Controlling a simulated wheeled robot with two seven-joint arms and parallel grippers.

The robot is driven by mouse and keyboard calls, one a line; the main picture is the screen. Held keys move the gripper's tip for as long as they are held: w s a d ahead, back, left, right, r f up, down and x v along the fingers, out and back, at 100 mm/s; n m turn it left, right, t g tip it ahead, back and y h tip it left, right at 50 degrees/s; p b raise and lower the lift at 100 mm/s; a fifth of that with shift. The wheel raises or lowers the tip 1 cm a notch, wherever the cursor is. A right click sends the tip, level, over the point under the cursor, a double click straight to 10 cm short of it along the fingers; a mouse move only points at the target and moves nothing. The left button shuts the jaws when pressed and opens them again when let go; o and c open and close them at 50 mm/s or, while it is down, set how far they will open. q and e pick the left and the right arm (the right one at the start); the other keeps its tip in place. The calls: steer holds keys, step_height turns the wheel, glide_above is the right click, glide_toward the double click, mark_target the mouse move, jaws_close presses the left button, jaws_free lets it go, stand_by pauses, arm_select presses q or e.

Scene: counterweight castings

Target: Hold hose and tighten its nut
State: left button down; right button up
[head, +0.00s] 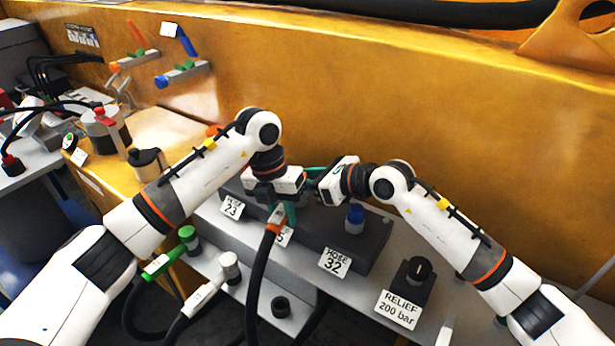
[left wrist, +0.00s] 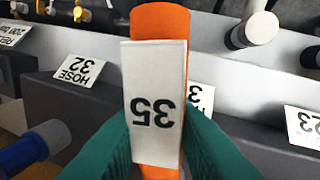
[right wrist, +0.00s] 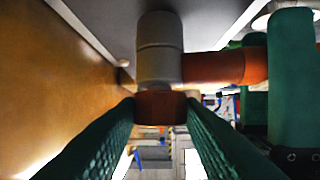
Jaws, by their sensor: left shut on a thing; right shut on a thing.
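The black hose (head: 256,280) rises to an orange end (head: 276,222), which also shows in the left wrist view (left wrist: 158,22) with a white tag marked 35 (left wrist: 155,105). My left gripper (head: 290,210) is shut on this orange end from above; its green fingers lie on both sides. In the right wrist view, my right gripper (right wrist: 160,112) is shut on an orange-brown nut (right wrist: 160,106) at the end of a grey fitting (right wrist: 160,55). The orange hose end (right wrist: 212,67) joins the fitting from the side. In the head view, the grippers hide the nut.
A relief valve (head: 412,278) stands at right. Green (head: 160,265) and white (head: 205,295) hose ends are at lower left. A yellow wall (head: 400,110) rises behind.

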stand_by(0.4)
steer(key=o, duration=1)
steer(key=shift+w, duration=0.1)
